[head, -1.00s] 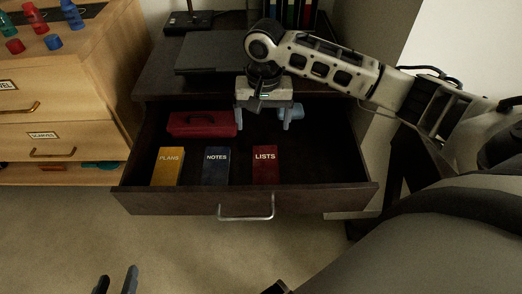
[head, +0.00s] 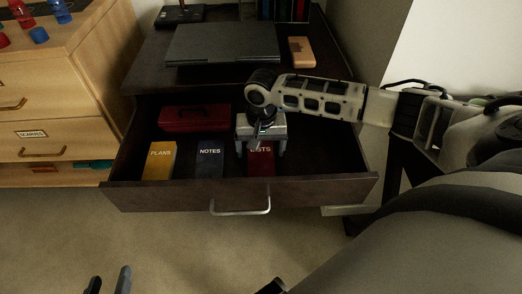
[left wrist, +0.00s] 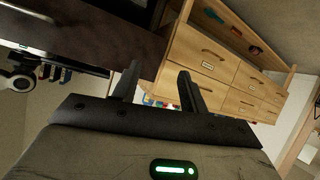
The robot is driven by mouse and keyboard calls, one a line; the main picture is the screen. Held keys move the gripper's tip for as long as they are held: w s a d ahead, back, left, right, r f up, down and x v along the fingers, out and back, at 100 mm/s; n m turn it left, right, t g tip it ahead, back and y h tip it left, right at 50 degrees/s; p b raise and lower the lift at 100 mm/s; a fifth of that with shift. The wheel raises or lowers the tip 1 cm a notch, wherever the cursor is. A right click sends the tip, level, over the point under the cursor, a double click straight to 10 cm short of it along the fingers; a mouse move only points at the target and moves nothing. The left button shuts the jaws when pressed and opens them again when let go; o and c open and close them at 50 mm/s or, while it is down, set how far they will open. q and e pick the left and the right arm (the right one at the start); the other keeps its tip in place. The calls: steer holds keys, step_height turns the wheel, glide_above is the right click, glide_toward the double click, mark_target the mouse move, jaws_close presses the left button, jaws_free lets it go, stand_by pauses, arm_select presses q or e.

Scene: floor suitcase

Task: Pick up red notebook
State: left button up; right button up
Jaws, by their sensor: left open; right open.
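The red notebook (head: 260,165), labelled LISTS, lies in the open dark drawer, to the right of the blue NOTES notebook (head: 209,162) and the yellow PLANS notebook (head: 160,160). My right gripper (head: 261,154) is open over the red notebook, one finger at each side, and hides part of its cover and label. I cannot tell whether the fingers touch it. My left gripper (head: 108,280) is open and empty over the floor at the bottom left. Its two fingers (left wrist: 158,92) also show in the left wrist view, with nothing between them.
The drawer (head: 312,192) is pulled out with its front wall and metal handle (head: 241,210) toward me. A red box (head: 195,118) lies at its back left. A laptop (head: 222,44) rests on the desk above. A wooden cabinet (head: 60,115) stands at left.

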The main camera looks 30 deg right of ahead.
steer(key=c, duration=1.1)
steer(key=shift+c, duration=0.2)
